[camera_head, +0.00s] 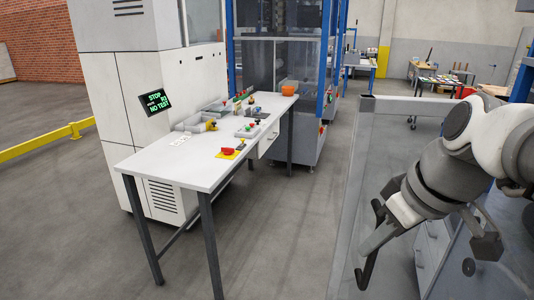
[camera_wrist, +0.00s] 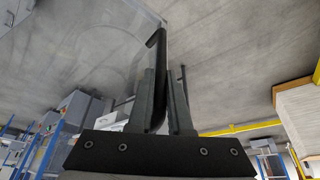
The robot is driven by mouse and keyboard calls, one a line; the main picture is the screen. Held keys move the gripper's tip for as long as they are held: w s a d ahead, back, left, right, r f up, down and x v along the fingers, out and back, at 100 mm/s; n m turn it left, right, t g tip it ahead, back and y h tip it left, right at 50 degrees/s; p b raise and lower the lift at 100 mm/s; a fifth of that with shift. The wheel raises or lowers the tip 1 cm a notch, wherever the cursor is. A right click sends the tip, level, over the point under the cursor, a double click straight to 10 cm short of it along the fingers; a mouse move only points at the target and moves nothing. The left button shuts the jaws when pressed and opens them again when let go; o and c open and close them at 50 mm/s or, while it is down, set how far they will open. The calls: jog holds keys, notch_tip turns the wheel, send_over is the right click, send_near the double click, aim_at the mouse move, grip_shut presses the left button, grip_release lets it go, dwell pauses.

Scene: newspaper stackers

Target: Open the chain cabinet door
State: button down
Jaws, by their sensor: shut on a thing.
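The chain cabinet door is a clear panel in a grey frame (camera_head: 366,150) at the right of the head view. It also fills the upper left of the wrist view (camera_wrist: 90,35). Its black bar handle (camera_head: 368,268) is upright near the door's left edge. My gripper (camera_head: 374,238) is shut on this handle. In the wrist view the two grey fingers (camera_wrist: 163,105) close around the handle (camera_wrist: 156,62), whose bent end sticks out past them. My arm covers the right part of the door, and I cannot tell how far it stands open.
White drawers (camera_head: 430,245) show at the lower right, behind the door's panel. A white workbench (camera_head: 190,172) with small parts stands to the left, beside a white machine (camera_head: 150,90). Bare floor (camera_head: 285,225) lies between the bench and the door.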

jog(key=shift+s+n, duration=0.4)
jog(key=shift+s, duration=1.35)
jog(key=shift+r, duration=0.1)
jog(key=c, duration=0.8)
grip_release()
jog(key=shift+c, duration=0.2)
jog(key=p+v, duration=0.2)
jog(key=v, duration=1.5)
jog(key=shift+r, duration=0.2)
jog(key=shift+d, duration=0.1)
